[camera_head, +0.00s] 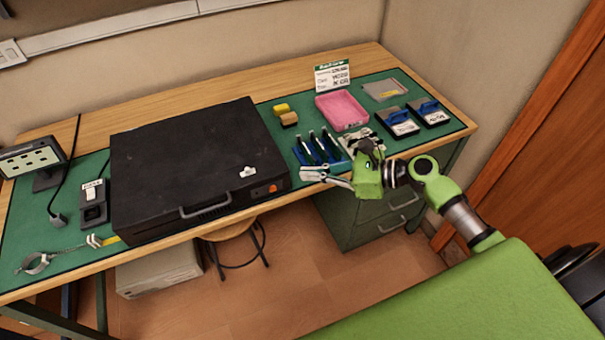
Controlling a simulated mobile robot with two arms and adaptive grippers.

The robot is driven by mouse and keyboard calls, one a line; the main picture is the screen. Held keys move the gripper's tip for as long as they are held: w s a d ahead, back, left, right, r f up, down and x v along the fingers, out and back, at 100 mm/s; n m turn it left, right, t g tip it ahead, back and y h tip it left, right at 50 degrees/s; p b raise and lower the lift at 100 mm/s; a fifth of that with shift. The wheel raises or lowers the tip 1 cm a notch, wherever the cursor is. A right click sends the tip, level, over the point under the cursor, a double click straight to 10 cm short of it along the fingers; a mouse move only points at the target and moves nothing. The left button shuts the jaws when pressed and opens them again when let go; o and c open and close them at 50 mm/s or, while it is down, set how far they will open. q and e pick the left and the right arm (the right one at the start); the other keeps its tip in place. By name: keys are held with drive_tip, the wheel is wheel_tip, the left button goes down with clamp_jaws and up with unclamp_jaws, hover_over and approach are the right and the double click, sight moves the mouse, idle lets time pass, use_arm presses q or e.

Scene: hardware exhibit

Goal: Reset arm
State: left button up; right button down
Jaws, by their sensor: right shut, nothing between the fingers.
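My right gripper (326,177) is at the front edge of the workbench, to the right of a black case. Its arm comes in from the right, green with dark and grey joints. The fingers point left and are shut with nothing between them. They are close to a blue rack (318,150) holding dark tools; whether they touch it is hard to tell. My left gripper is not in view.
The workbench (375,58) has a green mat. The black case (195,160) fills its middle. A pink tray (342,110), a price sign (332,76) and blue-and-black items (397,121) stand at right. A stool (238,233) and drawers (375,221) are below.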

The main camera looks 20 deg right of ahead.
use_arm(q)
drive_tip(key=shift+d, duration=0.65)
use_arm(e)
drive_tip(key=s+d+f+n+g+h, duration=0.1)
drive_tip(key=s+d+f+n+h, duration=0.25)
drive_tip(key=f, duration=0.75)
drive_tip(key=s+d+f+n+g+h, duration=0.15)
drive_tip(key=s+f, duration=0.25)
drive_tip(key=f, duration=0.7)
drive_tip(key=s+d+f+n+h, duration=0.3)
drive_tip(key=f, duration=0.9)
drive_tip(key=s+f+n+g+h, duration=0.3)
drive_tip(key=s+f+n, duration=0.5)
drive_tip(key=s+f, duration=0.55)
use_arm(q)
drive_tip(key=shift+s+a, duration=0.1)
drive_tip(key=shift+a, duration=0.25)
use_arm(e)
drive_tip(key=s+a+f+n+g, duration=0.1)
drive_tip(key=s+a+f+n, duration=0.1)
drive_tip(key=s+n, duration=0.4)
drive_tip(key=s+a+f+n+g, duration=0.1)
drive_tip(key=s+a+f+n, duration=0.2)
drive_tip(key=s, duration=1)
drive_tip(key=a+n, duration=0.1)
drive_tip(key=n, duration=0.2)
drive_tip(key=shift+s+h, duration=0.3)
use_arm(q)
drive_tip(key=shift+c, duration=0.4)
